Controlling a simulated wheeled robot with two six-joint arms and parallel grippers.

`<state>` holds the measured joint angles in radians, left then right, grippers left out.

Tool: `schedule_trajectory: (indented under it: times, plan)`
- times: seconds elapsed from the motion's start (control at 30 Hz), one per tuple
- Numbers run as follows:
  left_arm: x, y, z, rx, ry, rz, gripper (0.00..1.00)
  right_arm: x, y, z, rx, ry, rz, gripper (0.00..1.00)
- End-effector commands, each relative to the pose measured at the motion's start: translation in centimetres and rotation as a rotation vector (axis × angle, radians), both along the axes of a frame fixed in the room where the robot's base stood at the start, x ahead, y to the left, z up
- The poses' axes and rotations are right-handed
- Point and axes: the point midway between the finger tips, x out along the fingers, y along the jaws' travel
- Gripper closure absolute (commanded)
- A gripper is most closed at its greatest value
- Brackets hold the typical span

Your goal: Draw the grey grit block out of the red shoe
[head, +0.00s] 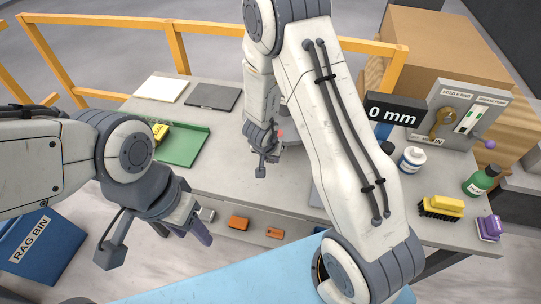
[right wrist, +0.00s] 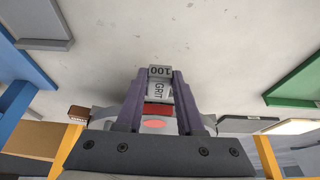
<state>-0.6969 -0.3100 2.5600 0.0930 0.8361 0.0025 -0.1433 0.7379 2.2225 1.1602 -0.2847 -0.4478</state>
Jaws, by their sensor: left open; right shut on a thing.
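The grey grit block (right wrist: 160,80), marked "100" and "GRIT", sits between the two purple fingers of my right gripper (right wrist: 159,76) in the right wrist view. The red shoe (right wrist: 158,109) shows as a red strip right behind the block, between the fingers. I cannot tell whether the block is still seated in it. My left gripper (head: 157,247) is open and empty off the slab's front left edge.
On the slab are a green tray (head: 187,149) with a yellow thing, a dark plate (head: 213,96), a white plate (head: 161,89), a white bottle (head: 411,160), a green bottle (head: 481,180) and a yellow brush (head: 442,206). A gauge panel reading "0 mm" stands at the back right.

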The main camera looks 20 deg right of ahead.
Motion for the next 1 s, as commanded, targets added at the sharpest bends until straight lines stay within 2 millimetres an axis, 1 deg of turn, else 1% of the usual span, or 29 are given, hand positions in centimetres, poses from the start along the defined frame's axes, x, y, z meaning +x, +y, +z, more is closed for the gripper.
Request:
schedule_trajectory:
  times: [0.67,1.0]
  plan:
    - [0.0,0.0,-0.7,0.000,0.000,0.000,0.50,-1.7,1.1,0.0,0.001,-0.001,0.000,1.00]
    - [0.0,0.0,-0.7,0.000,0.000,0.000,0.50,-1.8,1.2,0.0,0.000,0.000,-0.001,1.00]
